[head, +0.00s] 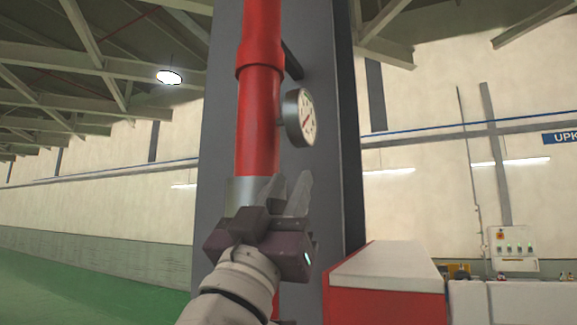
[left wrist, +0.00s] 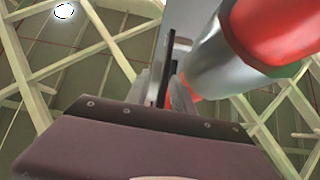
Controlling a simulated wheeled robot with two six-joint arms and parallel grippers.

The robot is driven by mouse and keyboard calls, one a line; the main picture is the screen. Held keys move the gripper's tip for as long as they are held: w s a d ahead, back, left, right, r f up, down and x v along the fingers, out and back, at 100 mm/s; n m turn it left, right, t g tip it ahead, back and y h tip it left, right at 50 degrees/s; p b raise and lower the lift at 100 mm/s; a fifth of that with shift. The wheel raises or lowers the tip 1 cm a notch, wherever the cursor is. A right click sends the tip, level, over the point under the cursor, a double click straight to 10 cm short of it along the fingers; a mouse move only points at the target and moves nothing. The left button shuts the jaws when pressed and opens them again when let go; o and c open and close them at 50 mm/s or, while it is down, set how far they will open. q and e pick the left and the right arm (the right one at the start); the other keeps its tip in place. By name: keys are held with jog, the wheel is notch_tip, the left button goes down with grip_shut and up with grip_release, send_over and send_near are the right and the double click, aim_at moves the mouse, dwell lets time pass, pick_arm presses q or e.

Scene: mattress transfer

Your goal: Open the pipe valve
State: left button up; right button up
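A red vertical pipe (head: 260,120) runs up in front of a grey column, with a silver section (head: 241,190) low on it. The left wrist view shows this silver section (left wrist: 207,68) close, at upper right. No valve handle shows clearly; my gripper covers part of the pipe. My left gripper (head: 287,190) points up in front of the pipe and silver section, its fingers apart. In the left wrist view its fingers (left wrist: 162,92) show a gap, with a dark bar and some red behind; I cannot tell whether they touch anything. My right gripper is out of view.
A round gauge (head: 300,117) sticks out right of the pipe, above my left gripper. The grey column (head: 337,180) stands behind. A red and white cabinet (head: 385,275) is at lower right. Green floor (head: 80,275) at left is clear.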

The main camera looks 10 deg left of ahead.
pick_arm(q)
grip_shut()
dwell(1.4)
